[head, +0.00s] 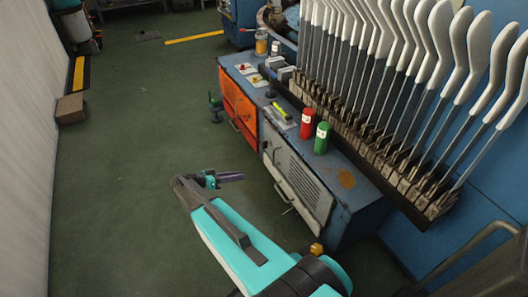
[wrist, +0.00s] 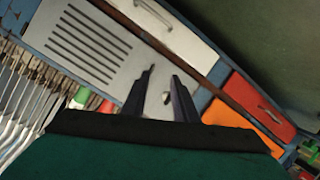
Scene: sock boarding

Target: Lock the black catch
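My gripper (head: 238,177) hangs in front of the blue cabinet (head: 352,212), left of its grey louvred door (head: 299,174). In the wrist view my gripper (wrist: 162,74) has its two dark fingers apart, with nothing held between them.
Orange drawers (head: 239,105) and a pale drawer (head: 289,194) with a protruding handle are on the cabinet front. Red (head: 308,123) and green (head: 322,138) bottles stand on top, beside a rack of white sock forms (head: 436,50). The green floor (head: 120,190) at left is mostly clear.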

